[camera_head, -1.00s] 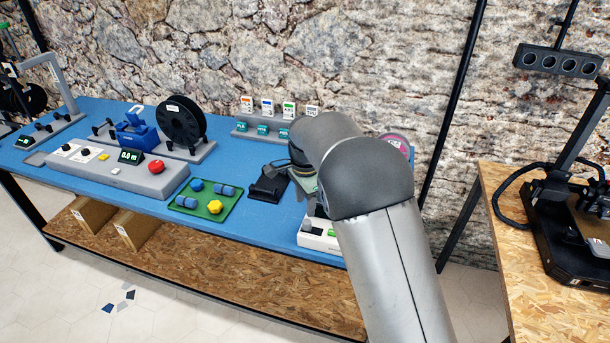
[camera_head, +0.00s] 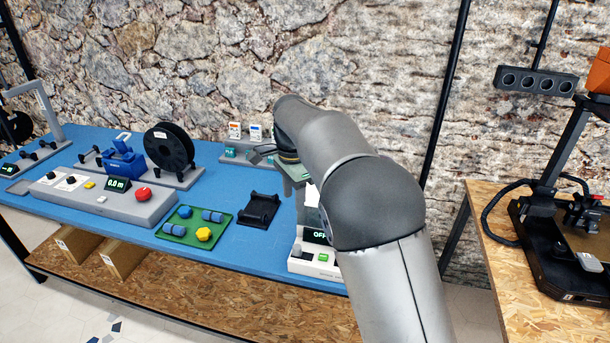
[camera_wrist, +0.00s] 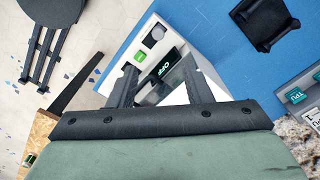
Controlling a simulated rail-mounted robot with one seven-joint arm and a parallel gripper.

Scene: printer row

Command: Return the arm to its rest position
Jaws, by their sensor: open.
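My arm reaches from the lower right of the head view up over the blue table (camera_head: 262,235). Beyond the fingers is a white device with an OFF display (camera_wrist: 157,66). The same white device (camera_head: 316,262) stands at the table's front right in the head view, below my wrist and apart from it.
A black cradle (camera_head: 259,209) and a green tray (camera_head: 194,225) with blue and yellow parts lie left of the device. A grey control box (camera_head: 105,199), black spool (camera_head: 169,147) and label rack (camera_head: 246,152) stand farther left and back. A printer (camera_head: 560,245) stands on the right table.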

